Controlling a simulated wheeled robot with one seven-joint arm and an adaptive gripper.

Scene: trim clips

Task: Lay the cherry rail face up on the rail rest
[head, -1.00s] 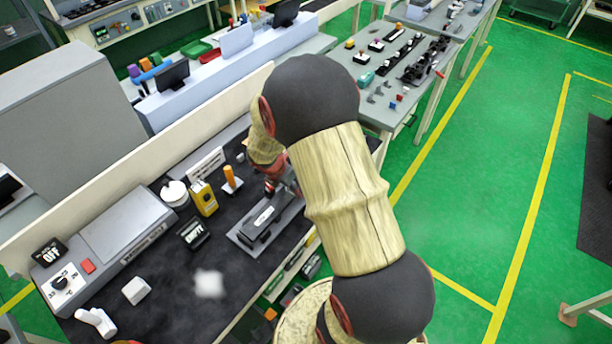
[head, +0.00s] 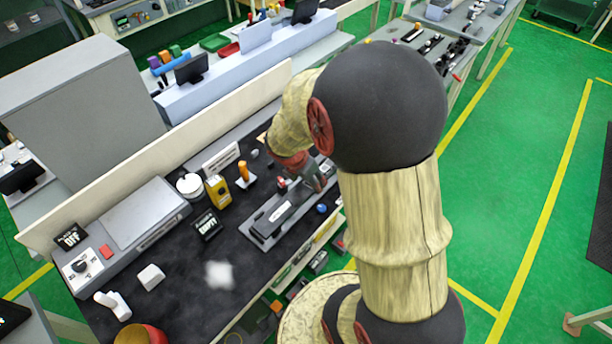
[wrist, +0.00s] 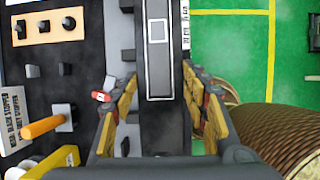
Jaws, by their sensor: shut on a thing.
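My gripper (wrist: 160,82) has its two fingers on either side of a long dark bar (wrist: 158,110) with a pale-framed grey panel on its upper face, and is shut on it. I see no cherry colour on this bar, so I cannot tell if it is the cherry rail. In the head view my gripper (head: 318,178) is low over the bench and partly hidden by my arm. I cannot tell if this plate is the rail rest.
An orange-handled tool (head: 243,171), a yellow box (head: 218,190) and a small "EMPTY" display (head: 207,224) stand left of the plate. A low cream wall (head: 150,170) runs along the back. Green floor lies right.

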